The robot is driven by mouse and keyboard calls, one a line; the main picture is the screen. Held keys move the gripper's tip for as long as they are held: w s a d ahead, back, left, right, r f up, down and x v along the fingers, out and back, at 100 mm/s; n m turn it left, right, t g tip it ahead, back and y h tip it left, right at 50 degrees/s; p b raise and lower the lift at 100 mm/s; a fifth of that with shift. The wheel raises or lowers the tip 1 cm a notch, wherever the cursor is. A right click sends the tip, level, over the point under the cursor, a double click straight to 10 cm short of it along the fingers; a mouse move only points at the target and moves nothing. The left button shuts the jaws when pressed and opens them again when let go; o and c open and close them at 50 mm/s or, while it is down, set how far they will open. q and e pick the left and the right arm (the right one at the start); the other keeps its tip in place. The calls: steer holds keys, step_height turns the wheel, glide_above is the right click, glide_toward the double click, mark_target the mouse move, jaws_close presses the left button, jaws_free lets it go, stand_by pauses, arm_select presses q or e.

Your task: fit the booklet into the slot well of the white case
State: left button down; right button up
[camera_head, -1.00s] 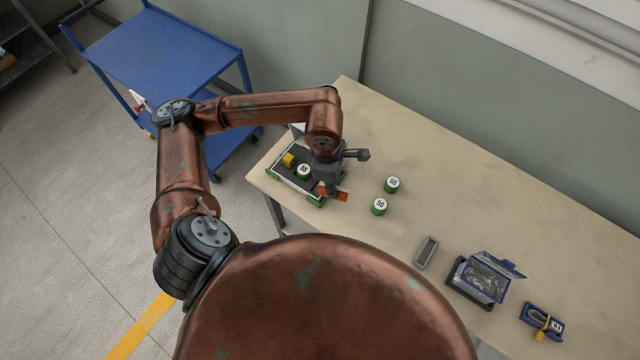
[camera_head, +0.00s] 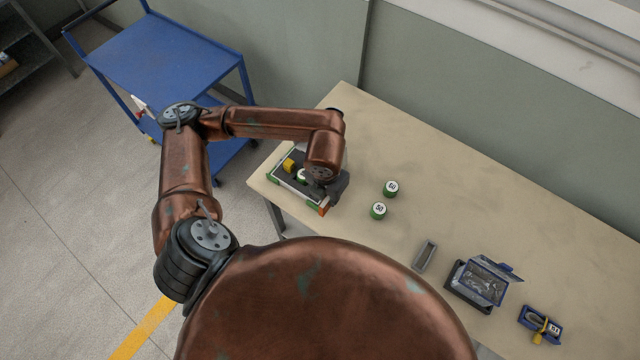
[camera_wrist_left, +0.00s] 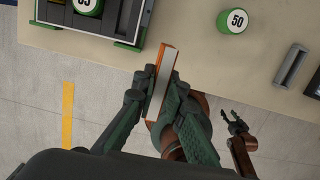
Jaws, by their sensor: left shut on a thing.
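The white case (camera_head: 287,190) has green corners and a dark insert, and lies at the table's left end. In the left wrist view its rim (camera_wrist_left: 76,29) is at top left. My left gripper (camera_wrist_left: 157,85) is shut on the booklet (camera_wrist_left: 161,82), a thin piece with orange and white faces. The booklet (camera_head: 323,210) is at the case's right end in the head view, partly hidden by my gripper (camera_head: 325,192). I cannot tell whether it touches the case. The slot well is hidden. My right gripper (camera_wrist_left: 234,122) looks open and empty in the left wrist view.
A yellow block (camera_head: 289,165) and a green-white canister sit in the case. Two green canisters (camera_head: 391,188) (camera_head: 378,210) stand to its right. A grey tray (camera_head: 425,255), a blue open box (camera_head: 483,280) and a blue holder (camera_head: 541,322) lie further right. The table's back is clear.

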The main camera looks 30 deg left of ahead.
arm_select(q)
steer(key=w+a+f+p, duration=0.1)
steer(key=w+a+f, duration=0.2)
steer(key=w+f, duration=0.1)
steer(key=w+a+f, duration=0.3)
steer(key=a+f, duration=0.1)
steer(key=shift+w+a+f+p, duration=0.1)
steer(key=shift+w+a+p, duration=0.2)
steer(key=shift+w+p, duration=0.1)
step_height(320, 180, down, 4)
steer(key=shift+w+a+r+p, duration=0.15)
steer(key=shift+r+p, duration=0.1)
steer(key=shift+p, duration=0.3)
steer(key=shift+f, duration=0.1)
steer(key=c, duration=2)
jaws_free()
